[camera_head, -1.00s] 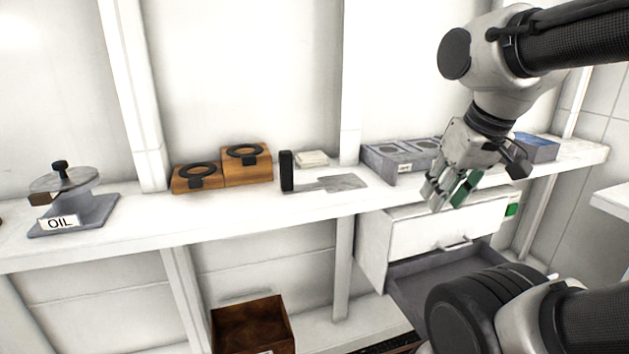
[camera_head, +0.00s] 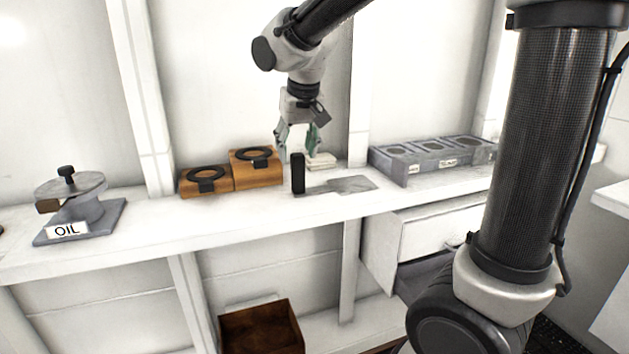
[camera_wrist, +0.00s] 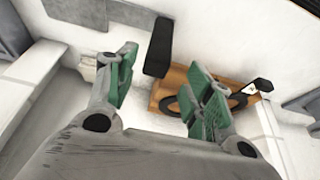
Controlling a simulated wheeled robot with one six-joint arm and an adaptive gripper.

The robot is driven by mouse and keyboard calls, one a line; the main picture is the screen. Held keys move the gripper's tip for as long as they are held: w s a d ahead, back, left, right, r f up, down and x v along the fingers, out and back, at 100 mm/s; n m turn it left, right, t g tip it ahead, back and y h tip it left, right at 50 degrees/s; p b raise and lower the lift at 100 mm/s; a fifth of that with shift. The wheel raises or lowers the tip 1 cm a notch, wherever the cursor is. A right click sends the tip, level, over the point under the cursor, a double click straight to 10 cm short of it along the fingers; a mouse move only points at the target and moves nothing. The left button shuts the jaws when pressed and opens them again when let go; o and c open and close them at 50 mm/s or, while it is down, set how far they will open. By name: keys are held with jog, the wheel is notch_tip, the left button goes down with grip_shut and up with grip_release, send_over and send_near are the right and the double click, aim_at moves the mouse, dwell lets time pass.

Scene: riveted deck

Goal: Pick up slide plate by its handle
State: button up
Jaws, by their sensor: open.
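The slide plate (camera_head: 352,184) lies flat on the white shelf, a thin grey sheet with a black upright handle (camera_head: 298,173) at its left end. In the wrist view the black handle (camera_wrist: 158,47) shows ahead of the fingers, roughly between them in the picture, with part of the grey plate (camera_wrist: 105,12) running off to its left. My gripper (camera_head: 298,146) points down just above the handle in the head view, fingers with green pads apart. Its open fingers (camera_wrist: 165,90) show empty in the wrist view, not touching the handle.
Two wooden blocks with black rings (camera_head: 255,168) stand just left of the handle. A small pale stack (camera_head: 321,161) lies behind the plate. A grey tray with round openings (camera_head: 432,157) is to the right, the OIL stand (camera_head: 80,208) far left. An open drawer unit (camera_head: 425,230) hangs below.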

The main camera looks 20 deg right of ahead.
aim_at(296, 166)
jog(key=x, duration=0.7)
jog(key=shift+d, duration=0.25)
grip_shut()
